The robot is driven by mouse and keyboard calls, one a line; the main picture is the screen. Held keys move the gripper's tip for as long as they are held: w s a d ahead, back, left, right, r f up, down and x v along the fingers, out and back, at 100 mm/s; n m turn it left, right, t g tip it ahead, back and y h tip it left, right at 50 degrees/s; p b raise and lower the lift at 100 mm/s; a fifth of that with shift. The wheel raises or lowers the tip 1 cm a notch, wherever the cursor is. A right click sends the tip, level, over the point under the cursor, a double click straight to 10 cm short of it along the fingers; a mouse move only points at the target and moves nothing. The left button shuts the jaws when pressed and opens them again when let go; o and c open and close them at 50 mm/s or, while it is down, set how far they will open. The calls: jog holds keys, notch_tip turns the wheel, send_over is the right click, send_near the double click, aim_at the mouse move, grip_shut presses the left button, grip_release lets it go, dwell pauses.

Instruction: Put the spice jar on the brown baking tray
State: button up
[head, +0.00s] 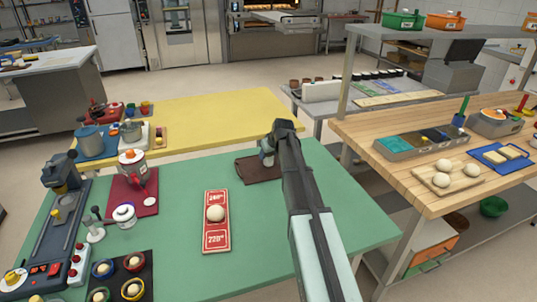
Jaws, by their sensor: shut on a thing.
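The brown baking tray (250,172) lies flat near the far edge of the green table, partly hidden by my arm. My gripper (267,153) is over the tray, shut on a small greyish thing that I take to be the spice jar (268,160). My gripper and arm cover most of the jar. I cannot tell whether the jar touches the tray or hangs just above it.
A red board (217,240) with a dough ball (215,213) lies left of my arm. The green table (180,220) is clear around the tray's left side. A wooden bench (390,130) stands at right.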

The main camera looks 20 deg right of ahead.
jog(key=o, duration=1.1)
jog(key=shift+f, duration=0.1)
jog(key=v, duration=1.2)
